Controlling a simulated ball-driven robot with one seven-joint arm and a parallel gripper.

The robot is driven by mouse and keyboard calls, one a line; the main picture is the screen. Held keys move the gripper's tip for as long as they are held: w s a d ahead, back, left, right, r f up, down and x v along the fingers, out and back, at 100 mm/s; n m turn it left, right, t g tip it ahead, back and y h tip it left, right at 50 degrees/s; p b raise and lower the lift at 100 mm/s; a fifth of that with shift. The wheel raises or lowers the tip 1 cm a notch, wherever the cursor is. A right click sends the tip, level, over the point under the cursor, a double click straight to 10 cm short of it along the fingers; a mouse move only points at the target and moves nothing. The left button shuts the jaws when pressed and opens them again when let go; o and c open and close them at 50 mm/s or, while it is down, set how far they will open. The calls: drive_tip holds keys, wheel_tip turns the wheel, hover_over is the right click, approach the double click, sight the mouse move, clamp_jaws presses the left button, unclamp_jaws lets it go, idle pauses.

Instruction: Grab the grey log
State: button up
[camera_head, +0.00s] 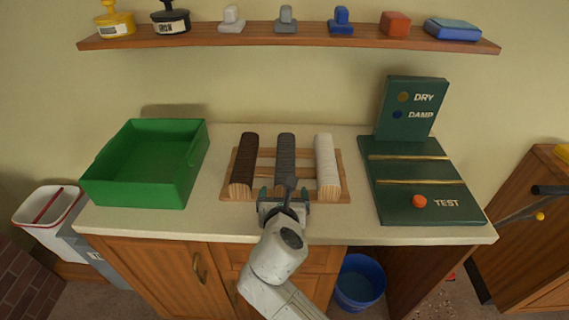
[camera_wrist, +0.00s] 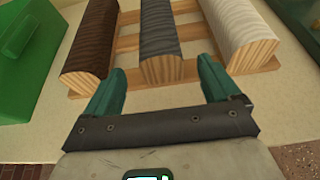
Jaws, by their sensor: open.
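The grey log (camera_head: 286,152) is the middle one of three logs lying side by side on a wooden rack (camera_head: 260,175) on the counter. In the wrist view the grey log (camera_wrist: 158,30) points its pale cut end toward me. My gripper (camera_head: 284,191) is open at the near end of the grey log. In the wrist view the gripper's green fingers (camera_wrist: 160,82) stand apart, one on each side of the log's near end, with nothing held. A dark brown log (camera_head: 244,160) lies to its left and a white log (camera_head: 326,160) to its right.
A green bin (camera_head: 101,181) stands at the left of the counter. A dark green test board (camera_head: 385,205) with an orange button is at the right. A wall shelf (camera_head: 230,39) holds several small items. A blue bucket (camera_head: 360,280) is below the counter.

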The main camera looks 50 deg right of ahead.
sight(286, 163)
drive_tip(key=x, duration=0.8)
drive_tip(key=shift+d+r, duration=0.1)
drive_tip(key=shift+r, duration=0.1)
drive_tip(key=shift+c, duration=0.3)
clamp_jaws()
idle(0.4)
